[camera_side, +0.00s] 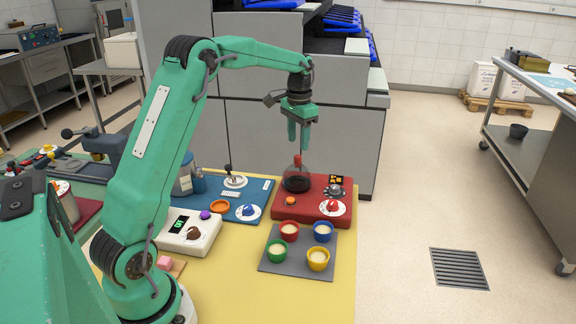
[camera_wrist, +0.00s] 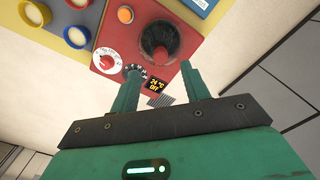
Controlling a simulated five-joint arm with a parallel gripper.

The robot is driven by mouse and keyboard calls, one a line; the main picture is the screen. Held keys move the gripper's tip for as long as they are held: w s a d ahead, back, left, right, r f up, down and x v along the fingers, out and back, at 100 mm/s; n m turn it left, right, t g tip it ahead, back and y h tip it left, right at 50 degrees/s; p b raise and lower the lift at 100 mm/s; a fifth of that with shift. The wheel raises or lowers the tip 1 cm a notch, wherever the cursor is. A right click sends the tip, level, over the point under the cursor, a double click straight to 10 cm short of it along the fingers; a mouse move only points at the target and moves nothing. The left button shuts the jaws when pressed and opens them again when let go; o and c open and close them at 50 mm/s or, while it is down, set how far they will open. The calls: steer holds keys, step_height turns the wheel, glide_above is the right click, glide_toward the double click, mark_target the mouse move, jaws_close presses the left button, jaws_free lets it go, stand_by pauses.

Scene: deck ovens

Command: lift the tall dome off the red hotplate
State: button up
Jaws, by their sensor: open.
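The tall dome (camera_side: 297,180) is clear glass over something dark, with a red knob (camera_side: 297,160) on top. It stands upright on the red hotplate (camera_side: 318,208), near its back left in the side view. My gripper (camera_side: 298,147) points down just above the knob, its green fingers apart and empty. In the wrist view the dome (camera_wrist: 153,31) and its knob (camera_wrist: 160,53) show beyond and between the fingertips of my gripper (camera_wrist: 160,68). No finger visibly touches the dome.
The hotplate carries a dial (camera_side: 332,207), an orange button (camera_side: 291,200), a dark knob and a display (camera_wrist: 156,86) reading 24 °C, OFF. A grey mat (camera_side: 269,264) with several coloured cups lies in front. A blue panel (camera_side: 262,187) lies to the left.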

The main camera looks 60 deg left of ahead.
mark_target(298, 156)
steer(key=shift+f, duration=0.85)
steer(key=shift+f, duration=2.6)
steer(key=c, duration=1)
